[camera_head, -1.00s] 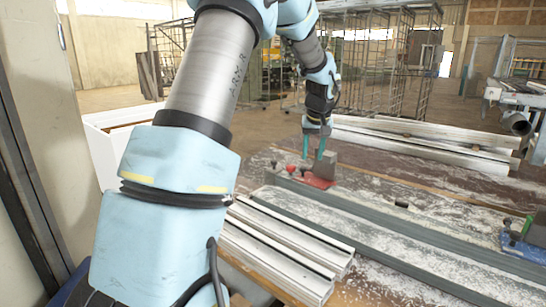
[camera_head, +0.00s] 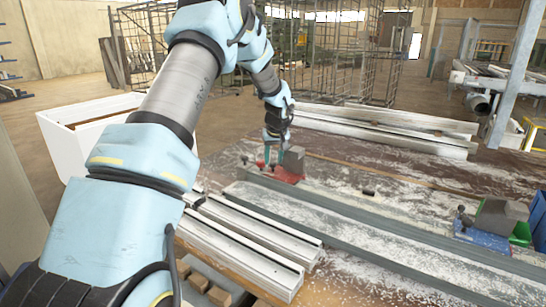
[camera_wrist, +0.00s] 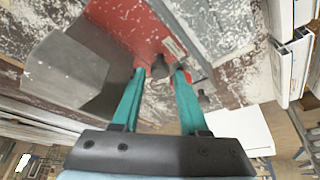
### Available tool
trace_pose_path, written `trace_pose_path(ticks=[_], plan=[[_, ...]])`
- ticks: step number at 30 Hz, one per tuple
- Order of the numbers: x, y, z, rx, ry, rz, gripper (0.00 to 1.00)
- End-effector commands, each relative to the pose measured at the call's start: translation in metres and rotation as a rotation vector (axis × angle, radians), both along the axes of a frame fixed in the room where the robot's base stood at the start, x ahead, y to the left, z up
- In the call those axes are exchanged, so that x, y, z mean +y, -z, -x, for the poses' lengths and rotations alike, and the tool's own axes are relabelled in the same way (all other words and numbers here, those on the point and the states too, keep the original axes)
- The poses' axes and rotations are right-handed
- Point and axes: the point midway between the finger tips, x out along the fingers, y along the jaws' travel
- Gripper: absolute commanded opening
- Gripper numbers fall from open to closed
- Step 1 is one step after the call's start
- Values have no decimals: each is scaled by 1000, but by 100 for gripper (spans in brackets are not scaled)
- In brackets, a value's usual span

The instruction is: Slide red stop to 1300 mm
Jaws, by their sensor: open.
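The red stop (camera_head: 287,175) sits at the far left end of the long grey rail (camera_head: 345,212) on the bench, with a grey block (camera_head: 293,159) on it. My gripper (camera_head: 272,160) points down at the stop, beside the block. In the wrist view my open gripper (camera_wrist: 160,72) has its two teal fingers apart, one on each side of a dark knob (camera_wrist: 160,66) by the red plate (camera_wrist: 125,22). Contact with the knob cannot be told. The grey block (camera_wrist: 68,66) is left of the fingers. Scale marks are not readable.
A blue stop (camera_head: 484,236) with a grey block (camera_head: 500,216) stands farther right along the rail. White profiles (camera_head: 245,245) lie at the bench front, and more (camera_head: 390,130) lie behind. A small dark piece (camera_head: 368,193) lies on the dusty bench between the stops.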

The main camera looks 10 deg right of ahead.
Motion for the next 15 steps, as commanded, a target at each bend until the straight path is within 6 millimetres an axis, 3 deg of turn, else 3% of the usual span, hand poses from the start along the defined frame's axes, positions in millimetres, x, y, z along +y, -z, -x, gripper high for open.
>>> trace_pose_path(ticks=[6,15], plan=[[0,12,-5,-1,0,0,43],[0,14,-6,-1,0,0,40]])
